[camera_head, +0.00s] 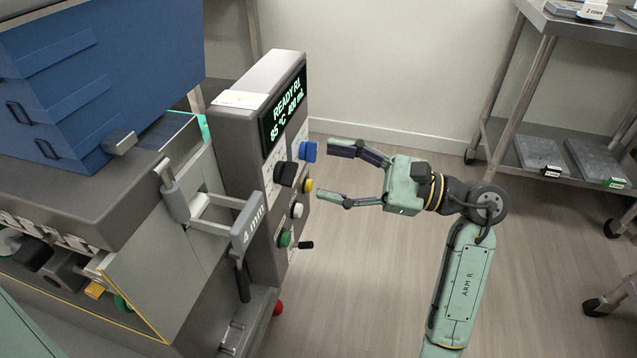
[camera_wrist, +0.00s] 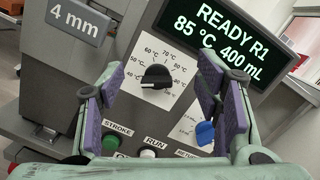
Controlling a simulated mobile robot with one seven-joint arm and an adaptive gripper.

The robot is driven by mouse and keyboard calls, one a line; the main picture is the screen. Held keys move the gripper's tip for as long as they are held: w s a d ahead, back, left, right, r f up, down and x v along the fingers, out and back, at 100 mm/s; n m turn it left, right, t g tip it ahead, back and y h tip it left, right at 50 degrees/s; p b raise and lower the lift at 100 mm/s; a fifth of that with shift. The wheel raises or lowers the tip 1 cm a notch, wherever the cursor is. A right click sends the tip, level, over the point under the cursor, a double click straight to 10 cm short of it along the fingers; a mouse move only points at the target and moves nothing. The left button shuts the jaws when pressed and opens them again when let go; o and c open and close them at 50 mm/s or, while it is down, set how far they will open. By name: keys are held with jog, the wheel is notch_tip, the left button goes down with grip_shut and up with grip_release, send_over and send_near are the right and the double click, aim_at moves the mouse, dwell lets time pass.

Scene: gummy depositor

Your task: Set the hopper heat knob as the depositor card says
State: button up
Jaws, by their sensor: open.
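The black heat knob (camera_head: 286,173) is on the depositor's grey control panel. In the wrist view the black knob (camera_wrist: 156,76) sits on a white dial plate marked in °C, with 40, 50, 60 and 70 legible; its exact setting is unclear. My gripper (camera_head: 336,174) is open and empty, apart from the panel and facing it. In the wrist view its fingers frame the black knob. A white card (camera_head: 240,99) lies on top of the control box, its text too small to read. The display (camera_head: 284,108) reads READY R1, 85 °C, 400 mL.
A blue knob (camera_head: 308,151) sits beside the black one. Yellow (camera_head: 308,185), white (camera_head: 297,210) and green (camera_head: 285,238) controls are below. A "4 mm" plate (camera_head: 247,224) juts out at the left. A metal shelf (camera_head: 570,163) stands at right; the floor between is clear.

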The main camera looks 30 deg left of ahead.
aim_at(293, 171)
notch_tip(293, 171, down, 4)
jog(key=w+d+t, duration=0.1)
jog(key=w+d, duration=0.1)
jog(key=shift+h, duration=0.3)
jog(key=p+x, duration=0.1)
jog(key=x, duration=0.9)
jog(key=shift+a+r+p, duration=0.15)
jog(key=shift+a+p, duration=0.15)
jog(key=shift+c, duration=0.3)
jog(key=c, duration=1.1)
jog(key=shift+m, duration=0.3)
